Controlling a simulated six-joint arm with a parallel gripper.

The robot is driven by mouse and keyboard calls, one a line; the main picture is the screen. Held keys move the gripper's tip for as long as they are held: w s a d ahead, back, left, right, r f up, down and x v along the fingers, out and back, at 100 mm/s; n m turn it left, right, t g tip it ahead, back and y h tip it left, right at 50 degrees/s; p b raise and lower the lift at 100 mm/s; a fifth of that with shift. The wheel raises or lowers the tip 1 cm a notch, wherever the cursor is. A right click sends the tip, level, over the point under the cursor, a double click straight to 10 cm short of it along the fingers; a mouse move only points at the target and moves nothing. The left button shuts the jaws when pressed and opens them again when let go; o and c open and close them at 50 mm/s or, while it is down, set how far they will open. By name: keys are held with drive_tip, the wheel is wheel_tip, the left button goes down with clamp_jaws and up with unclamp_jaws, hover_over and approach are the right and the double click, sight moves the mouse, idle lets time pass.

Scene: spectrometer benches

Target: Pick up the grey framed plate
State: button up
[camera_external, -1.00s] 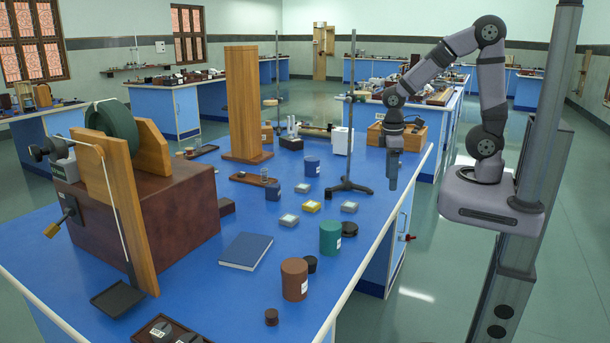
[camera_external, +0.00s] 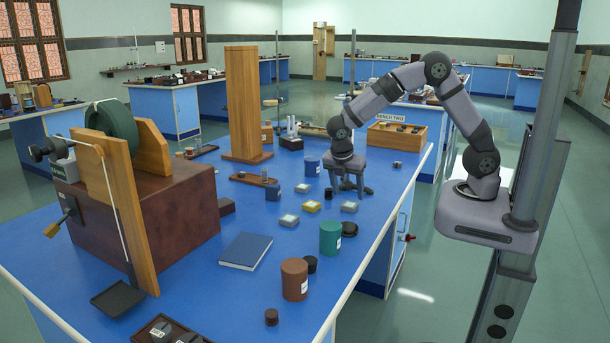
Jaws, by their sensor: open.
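I cannot tell which greyish one is the grey framed plate. My gripper (camera_external: 347,190) points down with its jaws open and empty. In the picture it is just above and behind the right-hand greyish plate; its exact height over the bench is unclear.
A green jar (camera_external: 330,238) and a brown jar (camera_external: 294,280) stand in front. A metal stand rod (camera_external: 352,62) rises behind my arm. A tall wooden column (camera_external: 243,105) and a blue book (camera_external: 246,250) are farther left.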

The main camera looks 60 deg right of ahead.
sight(350, 204)
drive_tip(key=shift+p+x, duration=0.45)
drive_tip(key=shift+x, duration=2.35)
drive_tip(key=c, duration=1.2)
